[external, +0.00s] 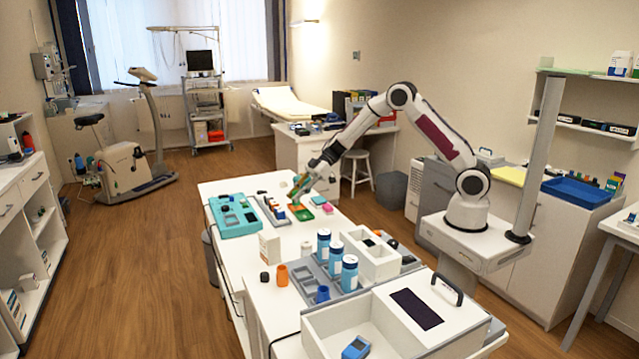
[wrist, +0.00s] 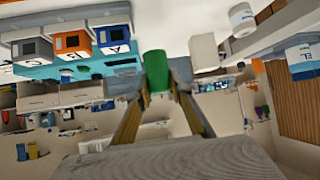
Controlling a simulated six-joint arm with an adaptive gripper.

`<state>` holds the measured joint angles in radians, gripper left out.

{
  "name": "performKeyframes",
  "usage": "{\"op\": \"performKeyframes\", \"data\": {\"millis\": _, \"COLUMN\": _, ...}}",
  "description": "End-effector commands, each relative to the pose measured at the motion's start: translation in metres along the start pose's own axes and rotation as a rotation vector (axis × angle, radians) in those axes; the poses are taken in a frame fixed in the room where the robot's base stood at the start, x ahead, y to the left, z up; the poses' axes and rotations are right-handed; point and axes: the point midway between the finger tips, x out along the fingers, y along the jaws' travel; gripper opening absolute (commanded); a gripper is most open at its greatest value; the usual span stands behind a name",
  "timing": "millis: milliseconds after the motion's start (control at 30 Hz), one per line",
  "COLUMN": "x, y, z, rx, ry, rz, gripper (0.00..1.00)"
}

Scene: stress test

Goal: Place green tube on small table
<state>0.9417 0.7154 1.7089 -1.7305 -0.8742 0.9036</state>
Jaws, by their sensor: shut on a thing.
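My gripper (wrist: 158,92) is shut on a green tube (wrist: 155,68), which stands out between the fingertips in the wrist view. In the external view my gripper (external: 299,182) reaches down over the far half of the long white table (external: 242,185). I cannot tell for certain which surface is the small table. A small round white stool (external: 357,154) stands beyond the long table, to the right of my gripper.
An orange cup (external: 282,275) stands near the left edge.

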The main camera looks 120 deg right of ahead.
Motion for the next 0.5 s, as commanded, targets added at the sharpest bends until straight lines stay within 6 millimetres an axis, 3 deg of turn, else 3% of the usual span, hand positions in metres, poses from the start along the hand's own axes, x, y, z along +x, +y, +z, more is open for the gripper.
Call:
{"op": "performKeyframes", "data": {"millis": 267, "x": 0.039, "y": -0.035, "z": -0.038, "rx": -0.056, "ry": 0.005, "rz": -0.083, "gripper": 0.03}}
{"op": "performKeyframes", "data": {"millis": 500, "x": 0.08, "y": -0.083, "z": -0.081, "rx": -0.121, "ry": 0.008, "rz": -0.178, "gripper": 0.03}}
